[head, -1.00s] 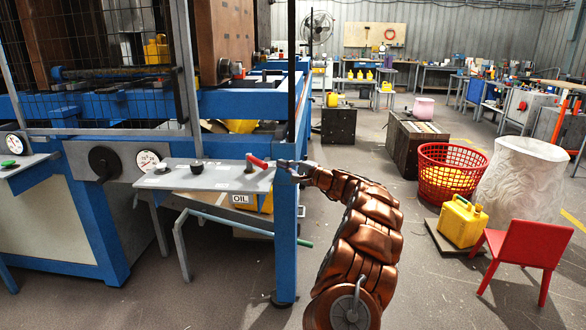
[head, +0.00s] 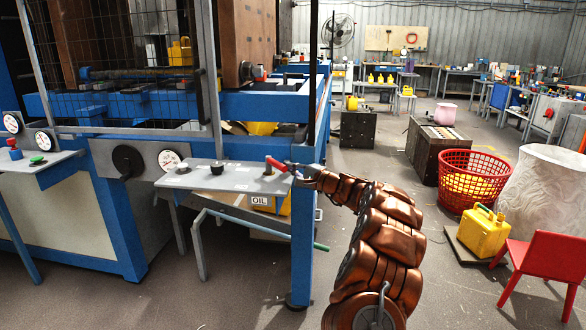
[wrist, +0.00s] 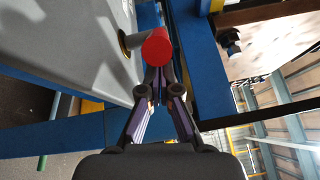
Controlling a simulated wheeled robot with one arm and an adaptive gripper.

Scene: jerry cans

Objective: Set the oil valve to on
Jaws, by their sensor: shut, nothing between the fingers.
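The oil valve is a red lever handle (head: 277,164) at the right end of a grey panel, above the OIL label (head: 259,201). My gripper (head: 292,170) is at the handle's right end, beside the blue post. In the wrist view the red handle's round end (wrist: 156,47) sits just beyond my fingertips (wrist: 158,76), which are closed together with nothing between them. I cannot tell whether the fingertips touch the handle. The lever's pivot is partly hidden behind the handle.
A blue post (head: 303,240) stands directly below my gripper. A yellow jerry can (head: 481,233), a red basket (head: 466,182) and a red chair (head: 541,255) are to the right.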

